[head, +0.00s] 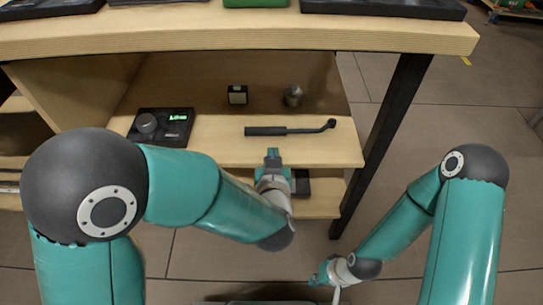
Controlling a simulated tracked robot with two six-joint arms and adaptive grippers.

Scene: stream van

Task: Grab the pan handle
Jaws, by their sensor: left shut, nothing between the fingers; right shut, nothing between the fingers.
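No pan can be made out for certain. A long black handle-like tool (290,129) lies across the middle shelf, with a thick grip at its left and a bent, rounded end at its right. My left gripper (272,154) is shut and empty at the shelf's front edge, just below the tool's grip in the picture and apart from it. My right gripper (318,278) is shut and empty, low over the floor at the bottom middle, well away from the shelf.
A black leg (385,135) stands at the right, with open floor beyond.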

